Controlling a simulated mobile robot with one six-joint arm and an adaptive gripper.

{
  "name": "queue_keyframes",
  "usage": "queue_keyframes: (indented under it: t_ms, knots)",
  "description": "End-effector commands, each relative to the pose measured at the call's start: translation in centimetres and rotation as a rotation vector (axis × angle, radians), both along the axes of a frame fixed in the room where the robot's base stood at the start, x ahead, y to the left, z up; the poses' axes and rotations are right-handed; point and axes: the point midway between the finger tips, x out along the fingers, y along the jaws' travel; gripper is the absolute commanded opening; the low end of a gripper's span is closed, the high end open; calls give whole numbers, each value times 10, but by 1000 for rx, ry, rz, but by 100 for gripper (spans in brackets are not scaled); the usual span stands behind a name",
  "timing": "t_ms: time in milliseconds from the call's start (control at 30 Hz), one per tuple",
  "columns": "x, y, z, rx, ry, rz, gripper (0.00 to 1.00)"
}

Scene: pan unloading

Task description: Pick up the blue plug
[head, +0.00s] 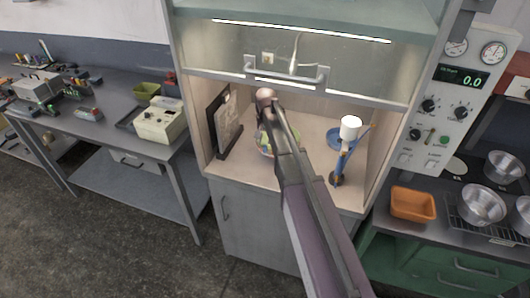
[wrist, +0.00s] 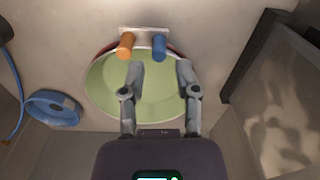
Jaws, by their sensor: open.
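The blue plug (wrist: 159,47) shows in the wrist view as a short blue cylinder at the right end of a pale bar (wrist: 143,33). An orange plug (wrist: 125,45) sits at the bar's left end. My gripper (wrist: 160,68) is open and empty. Its two fingers point toward the blue plug, one to each side of its line, with the tips just short of it in the picture. Whether they touch it I cannot tell. In the head view my arm hides the plugs, and the fingers cannot be made out.
A blue dish (wrist: 52,118) is at left, also in the head view (head: 334,137). A dark-framed panel (wrist: 245,75) stands at right. The cabinet sash handle (head: 287,82) is close to my arm.

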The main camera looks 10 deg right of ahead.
Motion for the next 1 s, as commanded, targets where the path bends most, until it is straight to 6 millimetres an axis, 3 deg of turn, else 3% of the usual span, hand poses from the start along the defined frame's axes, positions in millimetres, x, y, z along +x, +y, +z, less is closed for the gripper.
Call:
queue_keyframes:
  t_ms: [467,1000]
  knots:
    - [0,0,-3,0,0,0,41]
    - [1,-1,-42,0,0,0,41]
